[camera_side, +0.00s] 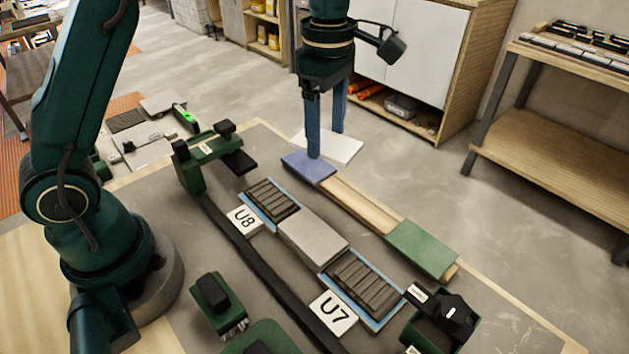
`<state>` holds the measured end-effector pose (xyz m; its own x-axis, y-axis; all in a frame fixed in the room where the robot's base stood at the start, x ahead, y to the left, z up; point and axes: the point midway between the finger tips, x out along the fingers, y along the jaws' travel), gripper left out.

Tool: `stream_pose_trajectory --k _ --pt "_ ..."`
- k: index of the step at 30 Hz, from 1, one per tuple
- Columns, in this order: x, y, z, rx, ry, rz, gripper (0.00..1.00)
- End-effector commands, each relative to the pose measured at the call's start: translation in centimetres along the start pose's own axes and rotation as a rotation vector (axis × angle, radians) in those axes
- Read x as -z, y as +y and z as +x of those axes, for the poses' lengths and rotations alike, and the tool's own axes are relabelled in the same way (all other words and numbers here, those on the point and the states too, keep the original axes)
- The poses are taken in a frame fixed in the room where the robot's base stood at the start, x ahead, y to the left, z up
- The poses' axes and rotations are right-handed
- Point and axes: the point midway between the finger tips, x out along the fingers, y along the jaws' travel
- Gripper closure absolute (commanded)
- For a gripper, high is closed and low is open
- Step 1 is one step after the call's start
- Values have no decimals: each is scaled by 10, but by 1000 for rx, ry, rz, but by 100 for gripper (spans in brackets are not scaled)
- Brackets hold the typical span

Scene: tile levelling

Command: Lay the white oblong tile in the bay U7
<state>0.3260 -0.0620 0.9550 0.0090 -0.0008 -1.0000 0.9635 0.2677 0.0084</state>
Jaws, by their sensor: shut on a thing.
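My gripper (326,144) is at the upper middle of the side view, with its blue fingers pointing down. It is shut on the white oblong tile (345,148), which looks level between the fingers. The tile is beyond the blue tile; its height above the surface is hard to tell. Bay U7 (366,284) is at the lower right, with dark ribbed bedding inside a blue edge and no tile on it. Its white U7 label (334,312) lies in front. My gripper is well behind and to the left of this bay.
A grey tile (313,238) sits between U7 and the ribbed bay U8 (271,199). A wooden strip (358,206) carries the blue tile (306,166) and a green tile (421,247). Green-and-black devices stand beside U8 (212,155) and U7 (443,318).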

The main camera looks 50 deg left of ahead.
Motion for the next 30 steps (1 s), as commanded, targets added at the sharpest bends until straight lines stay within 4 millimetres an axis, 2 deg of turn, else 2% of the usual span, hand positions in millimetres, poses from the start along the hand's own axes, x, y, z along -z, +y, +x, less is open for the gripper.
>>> stream_pose_trajectory --k 1,6,9,12,18,23,30 --pt "-18 -10 1 1 -1 11 57" --pt "-74 -48 4 2 -2 49 57" --pt "-100 -74 5 3 -2 102 57" --pt "-118 -95 6 4 -2 170 57" --pt "-135 -120 7 7 0 261 57" --pt "-137 -123 12 8 1 273 57" --pt "-136 -123 32 10 2 272 57"
